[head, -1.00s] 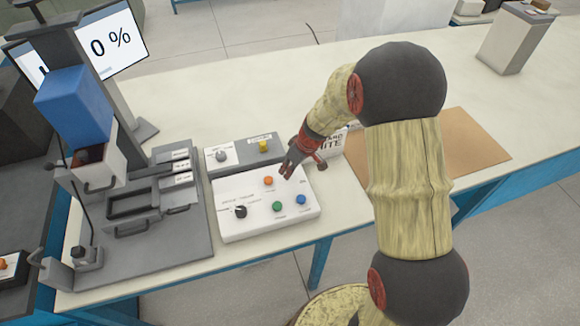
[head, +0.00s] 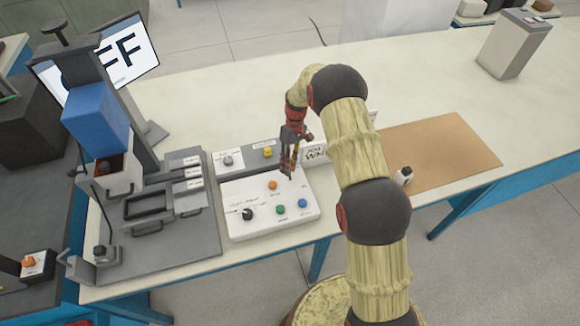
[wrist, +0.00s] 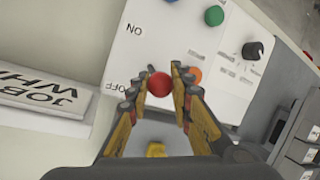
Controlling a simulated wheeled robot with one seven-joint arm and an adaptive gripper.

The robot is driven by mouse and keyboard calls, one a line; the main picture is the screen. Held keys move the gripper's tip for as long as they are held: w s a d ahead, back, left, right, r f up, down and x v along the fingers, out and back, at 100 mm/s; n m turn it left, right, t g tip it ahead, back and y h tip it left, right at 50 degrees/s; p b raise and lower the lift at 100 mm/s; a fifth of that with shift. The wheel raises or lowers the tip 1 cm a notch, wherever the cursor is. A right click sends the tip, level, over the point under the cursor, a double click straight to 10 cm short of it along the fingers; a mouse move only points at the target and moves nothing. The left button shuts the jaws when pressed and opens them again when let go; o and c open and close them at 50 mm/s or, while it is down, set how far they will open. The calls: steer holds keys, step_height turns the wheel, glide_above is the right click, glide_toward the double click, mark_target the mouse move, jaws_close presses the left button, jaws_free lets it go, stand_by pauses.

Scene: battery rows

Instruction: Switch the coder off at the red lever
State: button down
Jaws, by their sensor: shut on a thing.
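The red lever's round knob (wrist: 159,85) sits between my gripper's fingertips (wrist: 157,78) in the wrist view, beside the OFF label; the ON label is farther up the same white panel (wrist: 150,20). The fingers are shut on the knob. In the head view my gripper (head: 287,165) points down at the right back part of the white control box (head: 250,205), and the lever is hidden by the fingers. The tilted screen (head: 125,50) behind the coder shows large letters ending in "FF", its left part covered by the machine.
The box also carries an orange button (head: 272,185), a green button (head: 281,209), a blue button (head: 303,203) and a black knob (head: 248,214). A job sign (head: 315,155) stands close right of my gripper. A brown mat (head: 440,150) lies farther right.

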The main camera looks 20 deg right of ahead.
steer(key=shift+w+f+g+b, duration=0.3)
steer(key=shift+w+g, duration=0.35)
steer(key=shift+g, duration=0.35)
steer(key=shift+w+r, duration=0.1)
steer(key=c, duration=1.6)
jaws_free()
steer(key=shift+o, duration=0.2)
steer(key=v, duration=1.2)
steer(key=shift+w+f, duration=0.2)
